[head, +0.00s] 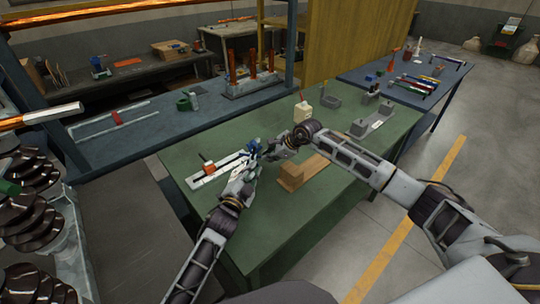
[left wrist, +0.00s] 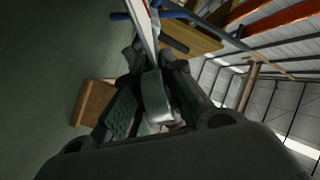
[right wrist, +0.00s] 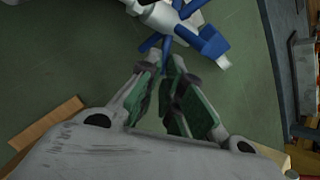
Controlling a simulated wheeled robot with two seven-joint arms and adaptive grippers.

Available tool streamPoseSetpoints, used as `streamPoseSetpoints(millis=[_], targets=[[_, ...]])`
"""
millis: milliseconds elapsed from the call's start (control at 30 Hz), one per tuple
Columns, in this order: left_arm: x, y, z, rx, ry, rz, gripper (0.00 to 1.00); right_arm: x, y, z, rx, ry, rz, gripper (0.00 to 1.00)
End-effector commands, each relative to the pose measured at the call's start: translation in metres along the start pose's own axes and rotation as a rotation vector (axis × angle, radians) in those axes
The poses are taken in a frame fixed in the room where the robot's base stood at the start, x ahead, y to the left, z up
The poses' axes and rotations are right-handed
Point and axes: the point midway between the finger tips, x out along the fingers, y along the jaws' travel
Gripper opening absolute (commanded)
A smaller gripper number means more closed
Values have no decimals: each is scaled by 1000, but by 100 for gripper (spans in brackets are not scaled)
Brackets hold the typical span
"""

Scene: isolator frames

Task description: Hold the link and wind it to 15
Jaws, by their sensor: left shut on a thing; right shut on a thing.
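The link (head: 208,178) is a pale grey bar lying on the green table, with an orange-red piece (head: 208,168) on it. A blue part with several arms (head: 254,146) is at its right end; it also shows in the right wrist view (right wrist: 212,42). My left gripper (head: 249,172) is shut on a pale grey part of the link, seen between its fingers in the left wrist view (left wrist: 152,95). My right gripper (head: 270,153) is at the blue part, its fingertips closed on a thin blue arm (right wrist: 165,46). The grip itself is partly hidden. I cannot read any scale.
A wooden block (head: 292,177) lies on the green table (head: 330,205) close to my right forearm. A cream bottle (head: 303,111) and a grey fixture (head: 370,122) stand behind. The table's front part is clear.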

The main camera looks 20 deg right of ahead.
Motion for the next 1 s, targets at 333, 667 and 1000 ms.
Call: streamPoseSetpoints(millis=[333,667,1000], targets=[[-1,5,2,-3,-4,7,0,8,11,-4,30,-42,3,0],[-1,6,3,-3,-6,8,0,9,12,-4,30,-40,6,27],[-1,6,3,-3,-6,9,0,5,7,-4,29,-42,-3,31]])
